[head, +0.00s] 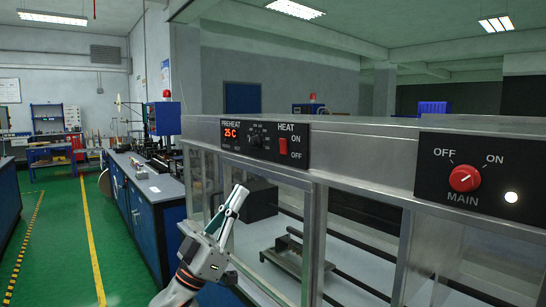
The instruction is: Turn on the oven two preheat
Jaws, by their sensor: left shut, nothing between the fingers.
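A steel-framed oven cabinet with glass panes (365,135) runs across the right half of the head view. Its left black panel (264,140) carries a red PREHEAT readout (231,132) that shows 25 C, a small dark dial (256,141) and a red HEAT switch (283,146) beside ON and OFF labels. I cannot tell the switch's position. A right panel has a red MAIN knob (465,178) between OFF and ON, with a bright white lamp (511,197) beside it. My left gripper (238,192) is shut and empty, pointing up below the left panel, apart from the controls. My right gripper is out of view.
Behind the glass are a dark box (261,200) and a metal fixture (290,256). A blue workbench (150,205) with equipment stands to the left. The green floor (65,245) with yellow lines is open at far left.

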